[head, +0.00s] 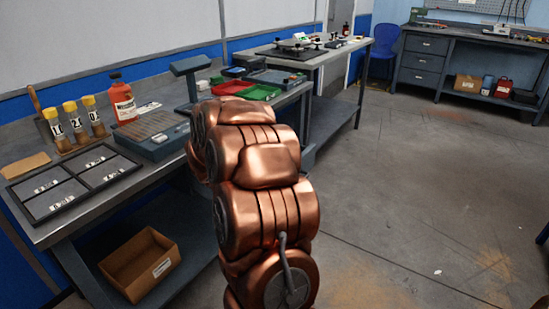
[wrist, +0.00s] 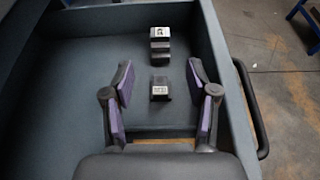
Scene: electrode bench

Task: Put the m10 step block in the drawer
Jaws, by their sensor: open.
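The open drawer (wrist: 80,80) fills much of the wrist view, seen from above, with a grey floor and walls. Two small dark blocks with pale labelled faces are inside it. The farther block (wrist: 160,55) looks stepped; the nearer block (wrist: 160,90) is smaller in the picture. Their labels are too small to read, so I cannot tell which is the m10 step block. My gripper (wrist: 161,82) is open above the drawer, and the nearer block shows between its fingertips. Nothing is held. In the head view my arm hides the gripper, and the open drawer does not show.
A dark handle (wrist: 250,110) runs along the drawer's right side. On the bench in the head view are a divided tray (head: 75,185), several yellow-capped jars (head: 73,122), an orange bottle (head: 122,98) and a red bin (head: 230,87). A cardboard box (head: 140,263) sits below. Floor at right is clear.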

